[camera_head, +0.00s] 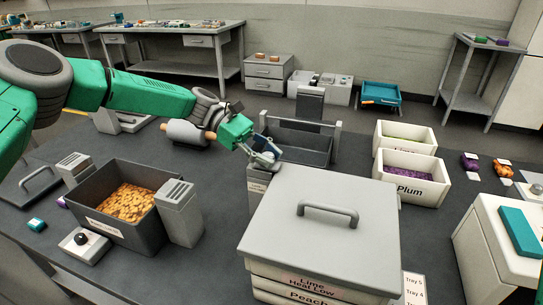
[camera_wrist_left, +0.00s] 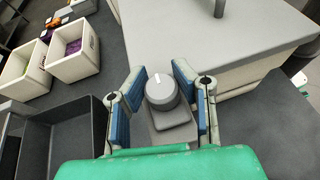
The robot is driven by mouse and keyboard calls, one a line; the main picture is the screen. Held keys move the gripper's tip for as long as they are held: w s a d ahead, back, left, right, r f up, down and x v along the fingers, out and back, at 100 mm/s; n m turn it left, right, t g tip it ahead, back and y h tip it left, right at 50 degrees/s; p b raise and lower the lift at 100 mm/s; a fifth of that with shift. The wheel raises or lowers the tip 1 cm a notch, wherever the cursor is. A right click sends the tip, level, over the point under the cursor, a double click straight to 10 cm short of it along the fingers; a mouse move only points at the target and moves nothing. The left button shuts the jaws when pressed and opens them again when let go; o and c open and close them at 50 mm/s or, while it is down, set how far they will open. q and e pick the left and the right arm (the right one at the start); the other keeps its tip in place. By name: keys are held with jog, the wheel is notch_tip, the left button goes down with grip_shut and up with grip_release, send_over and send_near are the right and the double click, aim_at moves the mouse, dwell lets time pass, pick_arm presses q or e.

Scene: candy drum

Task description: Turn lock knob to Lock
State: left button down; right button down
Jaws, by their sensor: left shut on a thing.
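The lock knob (camera_wrist_left: 161,92) is a grey round knob with a white mark on top. It sits on a grey post between the blue finger pads of my left gripper (camera_wrist_left: 154,92) in the left wrist view. The white mark points toward the top of that picture. In the head view, my left gripper (camera_head: 265,154) is over the labelled grey post (camera_head: 257,182), at the back-left corner of the lidded grey box (camera_head: 330,235). The gripper hides the knob there, and the label is too small to read. My left gripper is shut on the knob. My right gripper is not in view.
A dark bin of orange candy (camera_head: 109,226) stands at the left between grey posts. An empty dark tray (camera_head: 300,146) lies behind the gripper. White bins, one labelled Plum (camera_head: 408,189), stand at the right. The dark table between the candy bin and lidded box is clear.

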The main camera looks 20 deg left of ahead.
pick_arm(q)
jog(key=shift+w+a+f, duration=0.1)
jog(key=shift+w+a, duration=0.1)
jog(key=shift+a, duration=0.15)
jog(key=c, duration=1.6)
grip_release()
jog(key=o, duration=0.4)
jog(key=shift+a, duration=0.1)
jog(key=shift+w+a+f, duration=0.1)
jog(key=shift+a+r, duration=0.25)
jog(key=shift+a, duration=0.15)
jog(key=v, duration=1.1)
jog(key=shift+w, duration=0.2)
jog(key=shift+a+f, duration=0.1)
jog(key=shift+f, duration=0.1)
